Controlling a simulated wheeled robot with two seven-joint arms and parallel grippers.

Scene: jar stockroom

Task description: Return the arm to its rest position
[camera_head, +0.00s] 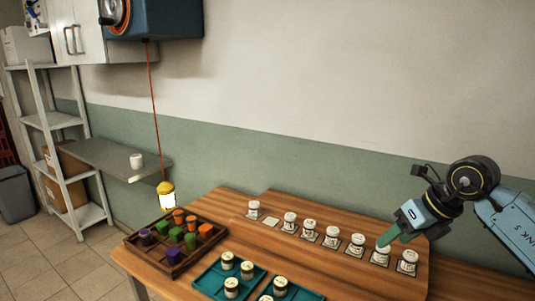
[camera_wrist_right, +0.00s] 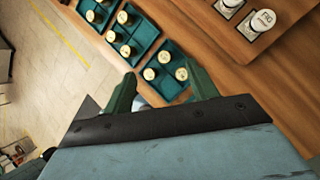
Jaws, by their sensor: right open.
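My right gripper (camera_head: 385,240) is at the right of the head view, with its green fingers over the right part of the row of white jars. In the right wrist view its two fingers (camera_wrist_right: 162,82) stand apart, with teal trays (camera_wrist_right: 128,52) of jars below. A small pale patch shows low between them; I cannot tell what it is. No jar is visibly held. My left gripper is out of view.
White jars (camera_head: 332,236) stand in a row on a raised wooden board (camera_head: 300,258), beside an empty marked spot (camera_head: 270,221). A wooden crate (camera_head: 172,270) of coloured pieces stands left. The wall is behind.

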